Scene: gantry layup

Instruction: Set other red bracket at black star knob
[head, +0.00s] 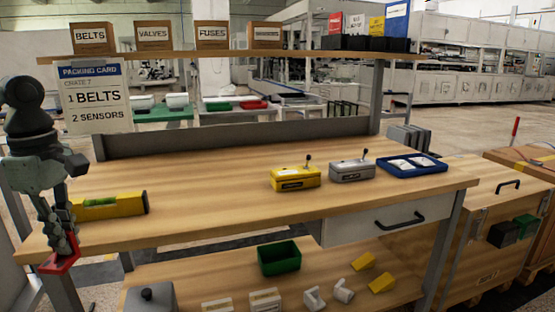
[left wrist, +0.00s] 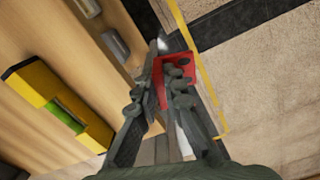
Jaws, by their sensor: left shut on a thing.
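My left gripper (head: 64,243) hangs at the left end of the wooden workbench, pointing down. It is shut on a red bracket (head: 60,265), held beside the bench's front left corner. In the left wrist view the bracket (left wrist: 184,66) sits between the fingers (left wrist: 165,85), partly covered by them, with small dark holes in its face. I cannot make out a black star knob or a second red bracket in either view. My right gripper is not in view.
A yellow level (head: 108,206) lies on the bench close to my left gripper. Yellow and grey lever boxes (head: 295,179) and a blue tray (head: 411,165) stand further right. A green bin (head: 278,258) is on the lower shelf. The middle of the benchtop (head: 205,180) is clear.

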